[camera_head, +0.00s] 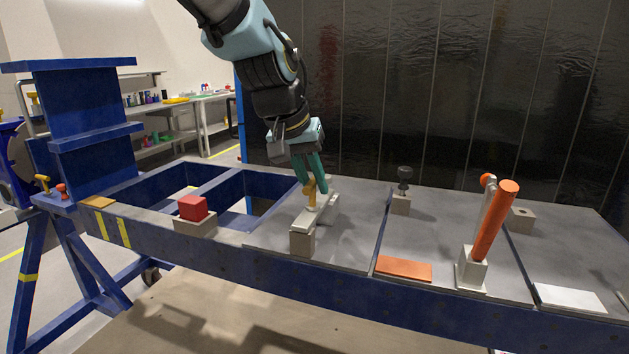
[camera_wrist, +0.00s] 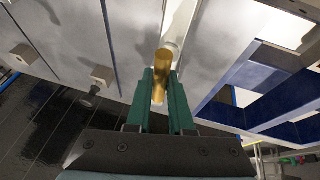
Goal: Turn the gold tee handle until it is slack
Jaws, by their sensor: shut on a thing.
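The gold tee handle (camera_head: 311,191) stands on a pale clamp bar (camera_head: 315,214) on the grey bench plate. In the wrist view the gold handle (camera_wrist: 161,72) lies between the two green fingers. My gripper (camera_head: 313,184) comes down from above and is shut on the handle. The fingers (camera_wrist: 160,88) also show in the wrist view, one on each side of it. The lower part of the handle and its thread are hidden.
A red block (camera_head: 193,207) sits on a stand to the left, by the open blue frame (camera_head: 155,187). To the right are a black knob (camera_head: 404,176), an orange lever (camera_head: 495,222), an orange plate (camera_head: 403,269) and a white plate (camera_head: 570,298).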

